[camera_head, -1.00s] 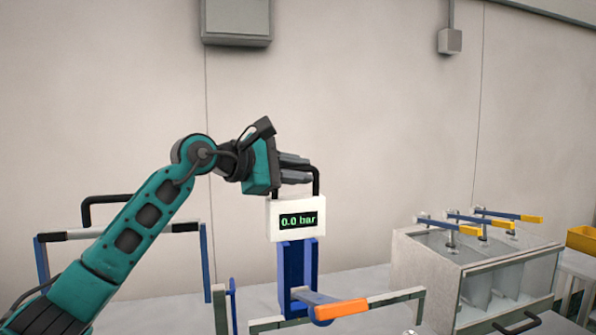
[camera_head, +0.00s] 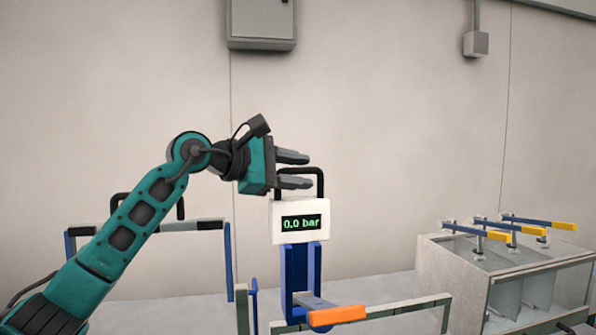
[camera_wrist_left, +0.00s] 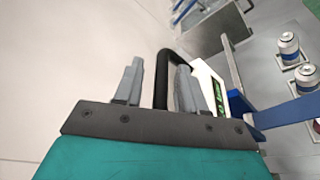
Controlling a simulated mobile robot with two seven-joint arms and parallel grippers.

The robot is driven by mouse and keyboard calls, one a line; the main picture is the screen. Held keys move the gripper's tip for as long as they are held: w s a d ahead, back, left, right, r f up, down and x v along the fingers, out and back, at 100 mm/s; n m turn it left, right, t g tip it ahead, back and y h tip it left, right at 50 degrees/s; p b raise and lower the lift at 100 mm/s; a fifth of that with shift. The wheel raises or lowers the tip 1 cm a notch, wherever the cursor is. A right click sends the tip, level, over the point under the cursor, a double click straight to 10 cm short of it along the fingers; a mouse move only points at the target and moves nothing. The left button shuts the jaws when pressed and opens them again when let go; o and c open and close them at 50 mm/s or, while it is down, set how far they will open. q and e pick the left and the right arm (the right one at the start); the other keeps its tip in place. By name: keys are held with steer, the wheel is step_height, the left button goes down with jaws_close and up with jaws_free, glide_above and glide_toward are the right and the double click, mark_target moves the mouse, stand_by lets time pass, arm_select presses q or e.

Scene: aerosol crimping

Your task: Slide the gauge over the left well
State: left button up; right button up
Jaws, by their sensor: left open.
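The gauge (camera_head: 300,222) is a white box with a green "0.0 bar" display and a black arched handle (camera_head: 321,183). It sits upright on a blue carriage (camera_head: 298,275) with an orange-tipped lever (camera_head: 337,315). My left gripper (camera_head: 294,170) is at the handle, its grey fingers apart. In the left wrist view, part of the handle (camera_wrist_left: 161,80) shows between the spread fingers (camera_wrist_left: 158,88), and the gauge (camera_wrist_left: 208,85) is partly hidden behind the right finger. The left well cannot be made out. My right gripper is not in view.
A glass-fronted box (camera_head: 480,275) with several yellow-tipped levers stands at the right. A frame with blue posts (camera_head: 228,265) stands behind my left arm.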

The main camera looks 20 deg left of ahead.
arm_select(q)
steer(key=shift+s+a, duration=0.1)
steer(key=shift+s+a, duration=0.2)
steer(key=shift+s, duration=0.05)
steer(key=b+v, duration=0.2)
steer(key=v, duration=1)
